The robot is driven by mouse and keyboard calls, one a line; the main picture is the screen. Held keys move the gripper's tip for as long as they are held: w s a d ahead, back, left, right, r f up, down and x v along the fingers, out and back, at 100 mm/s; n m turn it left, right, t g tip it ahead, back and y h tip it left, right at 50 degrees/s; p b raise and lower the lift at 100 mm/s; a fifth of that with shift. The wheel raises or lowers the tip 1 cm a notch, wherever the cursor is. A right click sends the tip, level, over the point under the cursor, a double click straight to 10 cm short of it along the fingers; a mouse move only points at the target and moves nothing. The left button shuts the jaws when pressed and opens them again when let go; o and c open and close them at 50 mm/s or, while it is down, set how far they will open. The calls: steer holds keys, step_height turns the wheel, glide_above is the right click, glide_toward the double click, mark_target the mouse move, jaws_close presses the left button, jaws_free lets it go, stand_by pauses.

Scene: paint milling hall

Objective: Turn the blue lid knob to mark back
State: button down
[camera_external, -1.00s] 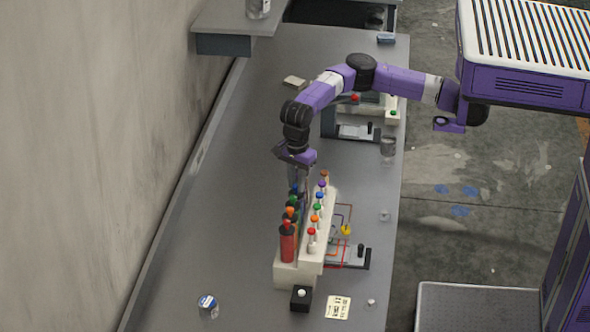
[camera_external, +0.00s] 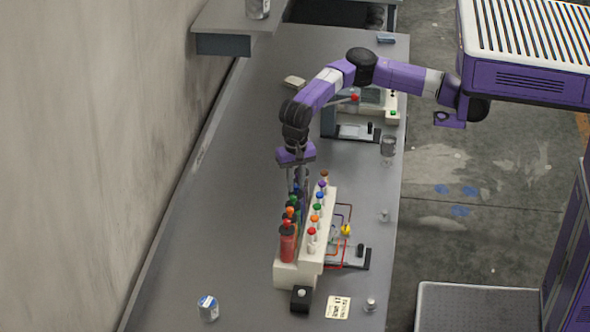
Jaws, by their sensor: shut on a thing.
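A cream rack (camera_external: 293,272) stands on the grey bench, with a row of canisters with coloured lids along its left side. The red canister (camera_external: 288,246) is nearest the camera, and orange and green lids follow behind it. My gripper (camera_external: 297,188) points down at the far end of this row, with its jaws shut around the blue lid knob (camera_external: 295,190). The fingers and neighbouring lids hide most of the knob. Its pointer and the back mark cannot be made out.
A second row of coloured knobs, including a red one (camera_external: 312,231), runs close along the rack's right side. A black box with a pale button (camera_external: 301,299), a label card (camera_external: 338,307) and a can (camera_external: 208,308) lie nearer. The bench left of the rack is clear.

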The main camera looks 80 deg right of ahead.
steer(key=n+p, duration=0.1)
steer(key=n, duration=0.6)
steer(key=shift+w+a+r, duration=0.1)
steer(key=shift+r, duration=0.05)
steer(key=n, duration=0.4)
steer(key=shift+a+n+p, duration=0.1)
steer(key=shift+n+p, duration=0.3)
steer(key=shift+n, duration=1.4)
steer(key=c, duration=1.3)
jaws_free()
